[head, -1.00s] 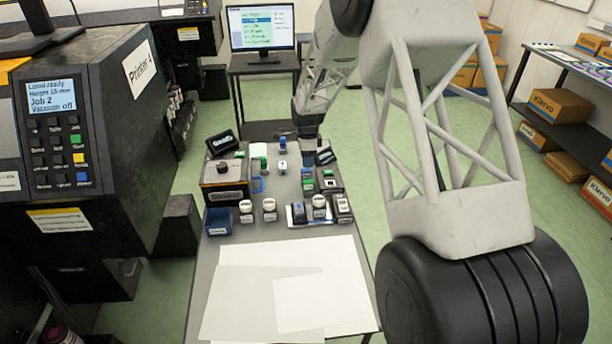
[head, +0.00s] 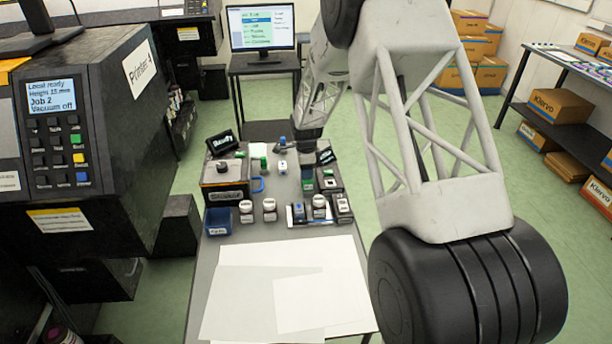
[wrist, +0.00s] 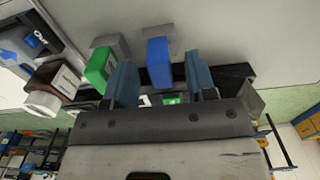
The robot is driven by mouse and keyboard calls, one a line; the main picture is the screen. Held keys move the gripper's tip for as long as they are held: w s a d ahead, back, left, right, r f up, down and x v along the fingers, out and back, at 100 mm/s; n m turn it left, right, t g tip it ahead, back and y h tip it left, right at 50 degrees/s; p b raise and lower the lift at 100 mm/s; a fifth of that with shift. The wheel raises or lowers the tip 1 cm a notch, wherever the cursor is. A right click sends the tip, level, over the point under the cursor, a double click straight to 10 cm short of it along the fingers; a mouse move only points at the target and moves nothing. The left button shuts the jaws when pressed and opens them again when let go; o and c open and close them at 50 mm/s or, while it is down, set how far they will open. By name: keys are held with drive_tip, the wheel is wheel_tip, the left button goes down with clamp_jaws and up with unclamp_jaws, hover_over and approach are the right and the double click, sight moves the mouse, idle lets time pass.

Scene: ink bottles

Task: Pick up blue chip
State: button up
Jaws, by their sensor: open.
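In the wrist view my gripper (wrist: 161,82) is open, with its two blue-grey fingers apart. A blue block-shaped piece (wrist: 159,62), which looks like the blue chip, shows in the gap between them, with a grey part behind it. A green piece (wrist: 100,68) stands just outside the left finger. I see no contact between the fingers and the blue piece. In the head view my gripper (head: 307,165) is over the back right of the table, partly hidden by my arm. Which small blue piece there matches the wrist view, I cannot tell.
White-capped bottles (head: 269,208) stand mid-table, left of a small tray. A blue bin (head: 218,222) and a dark box (head: 224,180) are on the left side. Blank paper sheets (head: 270,285) cover the front of the table. A printer (head: 100,150) stands to the left.

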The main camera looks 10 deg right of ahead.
drive_tip(key=shift+f, duration=0.85)
clamp_jaws()
drive_tip(key=shift+r, duration=0.1)
drive_tip(key=shift+r, duration=4.95)
drive_tip(key=shift+r, duration=0.1)
drive_tip(key=shift+r, duration=1.35)
